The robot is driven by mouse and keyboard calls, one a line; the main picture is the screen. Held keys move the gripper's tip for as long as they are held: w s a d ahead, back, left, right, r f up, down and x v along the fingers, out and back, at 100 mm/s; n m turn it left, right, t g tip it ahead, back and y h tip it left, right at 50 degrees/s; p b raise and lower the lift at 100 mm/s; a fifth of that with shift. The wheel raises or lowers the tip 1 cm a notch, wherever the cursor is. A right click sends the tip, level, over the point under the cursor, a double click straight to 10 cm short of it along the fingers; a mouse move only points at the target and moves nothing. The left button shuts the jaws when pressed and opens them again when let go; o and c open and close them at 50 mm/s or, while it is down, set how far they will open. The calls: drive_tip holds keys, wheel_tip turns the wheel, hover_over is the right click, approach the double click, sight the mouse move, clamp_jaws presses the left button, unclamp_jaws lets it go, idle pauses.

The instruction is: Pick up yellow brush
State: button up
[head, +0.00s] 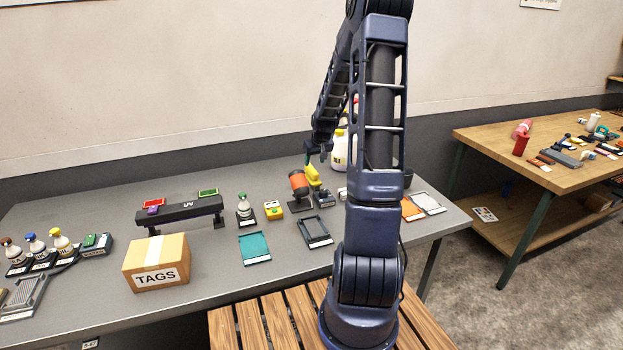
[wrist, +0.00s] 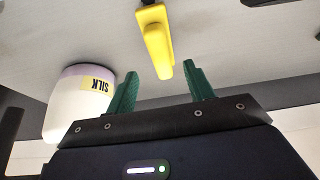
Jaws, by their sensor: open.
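The yellow brush (head: 314,178) is near the back of the grey table, just right of an orange cylinder. In the wrist view the yellow brush (wrist: 157,45) shows as a yellow handle with a blocky end, just beyond my fingertips. My gripper (wrist: 160,76) has two green fingers spread apart with nothing between them. The brush lines up roughly with the gap and looks clear of both fingers. In the head view my gripper (head: 316,156) is small and hangs just above the brush. The brush's lower part is hard to make out.
A white jug labelled SILK (wrist: 82,100) stands close to my left finger. The orange cylinder (head: 299,184) on a dark stand is left of the brush. A yellow box (head: 273,210), a dark tray (head: 316,245) and a teal tray (head: 240,250) lie nearer the front.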

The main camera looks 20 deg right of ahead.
sight(312, 169)
drive_tip(key=shift+x, duration=1.5)
drive_tip(key=shift+w+x, duration=0.15)
drive_tip(key=shift+x, duration=1.2)
drive_tip(key=shift+w+x, duration=0.15)
drive_tip(key=shift+x, duration=1.15)
drive_tip(key=shift+r, duration=0.15)
drive_tip(key=shift+f, duration=0.25)
drive_tip(key=c, duration=0.9)
drive_tip(key=shift+o, duration=0.2)
drive_tip(key=shift+r, duration=0.1)
